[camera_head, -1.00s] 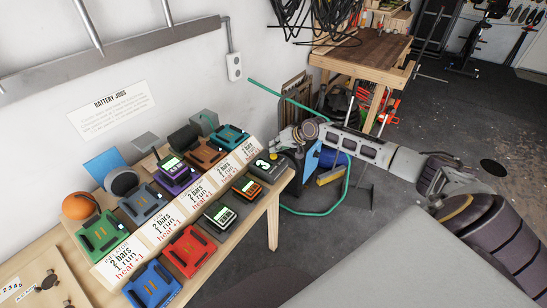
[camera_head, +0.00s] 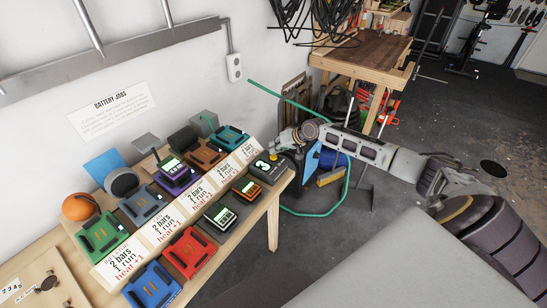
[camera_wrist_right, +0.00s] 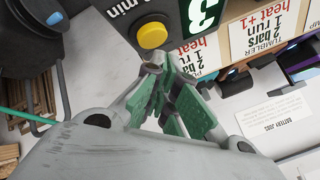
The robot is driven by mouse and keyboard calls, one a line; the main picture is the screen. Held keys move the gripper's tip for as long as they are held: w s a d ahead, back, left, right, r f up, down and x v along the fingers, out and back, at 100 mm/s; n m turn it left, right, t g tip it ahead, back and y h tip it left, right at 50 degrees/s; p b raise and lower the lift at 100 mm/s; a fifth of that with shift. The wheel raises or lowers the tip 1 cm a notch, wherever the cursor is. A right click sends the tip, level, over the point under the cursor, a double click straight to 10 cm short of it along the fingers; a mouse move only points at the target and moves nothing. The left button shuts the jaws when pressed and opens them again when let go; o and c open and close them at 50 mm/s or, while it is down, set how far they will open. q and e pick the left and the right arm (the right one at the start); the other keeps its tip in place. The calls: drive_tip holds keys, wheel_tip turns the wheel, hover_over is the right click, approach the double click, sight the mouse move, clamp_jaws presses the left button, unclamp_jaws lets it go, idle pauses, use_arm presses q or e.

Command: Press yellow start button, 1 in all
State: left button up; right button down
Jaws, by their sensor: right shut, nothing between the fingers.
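The yellow start button (camera_wrist_right: 152,36) is a round knob beside a dark green panel with a white 3 in the right wrist view. In the head view the button (camera_head: 273,157) is small, at the far right end of the bench. My right gripper (camera_wrist_right: 154,62) is shut and empty, its green-padded fingers closed together with the tips just below the button in the picture. Whether the tips touch it cannot be told. In the head view the right gripper (camera_head: 277,149) is close by the button. My left gripper is not in view.
The wooden bench (camera_head: 272,222) holds several coloured battery units, such as a green one (camera_head: 102,238) and a red one (camera_head: 189,252), with white text cards between them. A green hose (camera_head: 290,104) and a second workbench (camera_head: 365,50) lie beyond the arm.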

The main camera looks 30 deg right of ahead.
sight(275, 155)
drive_tip(key=shift+f, duration=0.8)
idle(1.6)
drive_tip(key=shift+r+p, duration=0.8)
drive_tip(key=shift+p, duration=0.05)
drive_tip(key=shift+r+p, duration=2.4)
drive_tip(key=shift+r, duration=0.1)
